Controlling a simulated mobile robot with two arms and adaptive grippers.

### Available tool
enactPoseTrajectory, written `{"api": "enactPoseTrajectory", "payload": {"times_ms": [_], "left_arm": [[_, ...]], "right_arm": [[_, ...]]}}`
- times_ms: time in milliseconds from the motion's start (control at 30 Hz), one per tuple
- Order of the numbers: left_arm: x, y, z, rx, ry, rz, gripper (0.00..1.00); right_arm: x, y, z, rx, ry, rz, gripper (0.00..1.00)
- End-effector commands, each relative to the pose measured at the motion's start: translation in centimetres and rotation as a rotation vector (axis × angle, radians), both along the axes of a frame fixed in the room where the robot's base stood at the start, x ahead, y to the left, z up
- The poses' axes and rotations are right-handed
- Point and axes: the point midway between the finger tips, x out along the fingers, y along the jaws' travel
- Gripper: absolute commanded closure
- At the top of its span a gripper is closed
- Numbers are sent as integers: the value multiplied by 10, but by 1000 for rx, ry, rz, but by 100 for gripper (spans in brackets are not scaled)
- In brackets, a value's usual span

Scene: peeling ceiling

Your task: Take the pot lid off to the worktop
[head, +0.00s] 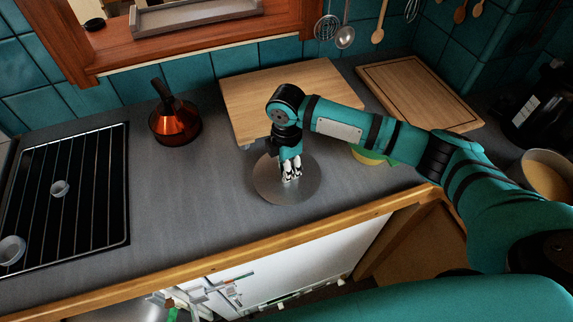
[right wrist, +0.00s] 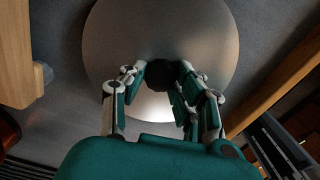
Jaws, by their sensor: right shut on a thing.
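The pot lid (head: 262,184) is a round, flat, brushed-metal disc over the grey worktop (head: 195,215), near its front edge. It lies on the worktop or just above it; I cannot tell which. My right gripper (head: 291,178) points down at the lid's middle. In the right wrist view, its fingers (right wrist: 160,88) are closed around the dark knob of the lid (right wrist: 160,25). The fingers partly hide the knob. No pot can be made out under the lid. My left gripper is not in view.
A wooden board (head: 255,92) lies behind the lid, and another (head: 420,90) at the back right. A copper-coloured vessel (head: 175,122) stands at the left, beside the hob (head: 65,190). A yellow-green bowl (head: 368,157) is partly behind my right arm. Worktop left of the lid is clear.

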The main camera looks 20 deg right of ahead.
Motion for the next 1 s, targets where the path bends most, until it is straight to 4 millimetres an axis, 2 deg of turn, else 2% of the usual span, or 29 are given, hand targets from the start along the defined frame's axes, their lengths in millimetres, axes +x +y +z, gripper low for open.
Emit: {"api": "enactPoseTrajectory", "payload": {"times_ms": [167,200,400,733,867,1000], "left_arm": [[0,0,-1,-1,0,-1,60],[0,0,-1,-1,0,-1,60],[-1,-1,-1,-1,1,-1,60],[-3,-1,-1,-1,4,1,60],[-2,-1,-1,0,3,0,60],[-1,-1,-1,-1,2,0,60]], "right_arm": [[0,0,-5,1,0,1,100],[0,0,-4,0,0,1,66],[0,0,-4,0,0,0,43],[1,0,1,0,-1,0,43],[1,0,20,2,-3,0,43],[1,0,50,2,-4,1,43]]}}
